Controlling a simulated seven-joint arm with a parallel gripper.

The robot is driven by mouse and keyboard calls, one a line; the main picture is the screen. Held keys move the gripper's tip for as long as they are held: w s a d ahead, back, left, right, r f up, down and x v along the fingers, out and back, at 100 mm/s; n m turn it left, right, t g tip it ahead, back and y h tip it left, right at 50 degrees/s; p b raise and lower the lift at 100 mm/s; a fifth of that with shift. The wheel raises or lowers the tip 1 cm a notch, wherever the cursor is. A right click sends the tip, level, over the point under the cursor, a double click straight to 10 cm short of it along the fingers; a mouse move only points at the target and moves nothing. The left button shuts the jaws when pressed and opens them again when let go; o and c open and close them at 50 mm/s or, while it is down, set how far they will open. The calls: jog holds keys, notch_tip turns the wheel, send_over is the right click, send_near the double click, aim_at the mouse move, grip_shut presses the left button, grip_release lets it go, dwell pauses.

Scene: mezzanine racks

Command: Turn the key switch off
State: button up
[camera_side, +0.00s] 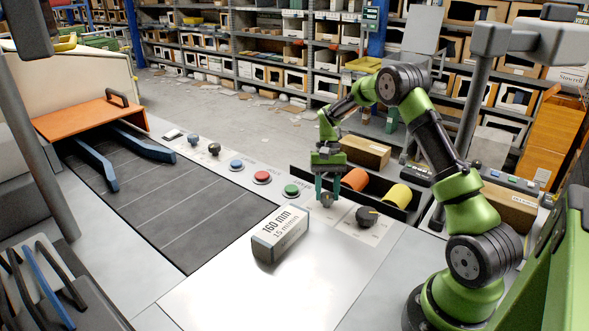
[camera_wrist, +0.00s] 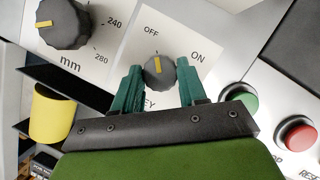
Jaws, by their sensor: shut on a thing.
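The key switch (camera_wrist: 159,72) is a small dark grey knob with a yellow pointer line, on a pale plate with OFF above it and ON to its upper right. In the wrist view the pointer aims almost straight up, towards the OFF label. My gripper (camera_wrist: 160,84) has its two green fingers on either side of the knob and is shut on it. In the side view my gripper (camera_side: 328,190) reaches down onto the key switch (camera_side: 327,200) from above. Part of the plate's lower lettering is hidden behind the fingers.
A larger dial (camera_side: 368,217) marked in mm stands beside the switch. Green (camera_side: 291,190), red (camera_side: 262,177) and blue (camera_side: 236,165) buttons line the panel. A display box (camera_side: 280,235) reads 160 mm. A black tray (camera_side: 310,176) with orange and yellow rolls lies behind.

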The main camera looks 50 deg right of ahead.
jog(key=shift+n, duration=0.7)
jog(key=shift+h, duration=0.3)
jog(key=o, duration=1.1)
jog(key=shift+c, duration=0.2)
jog(key=v, duration=1.7)
jog(key=shift+w+f, duration=0.15)
jog(key=shift+w, duration=0.15)
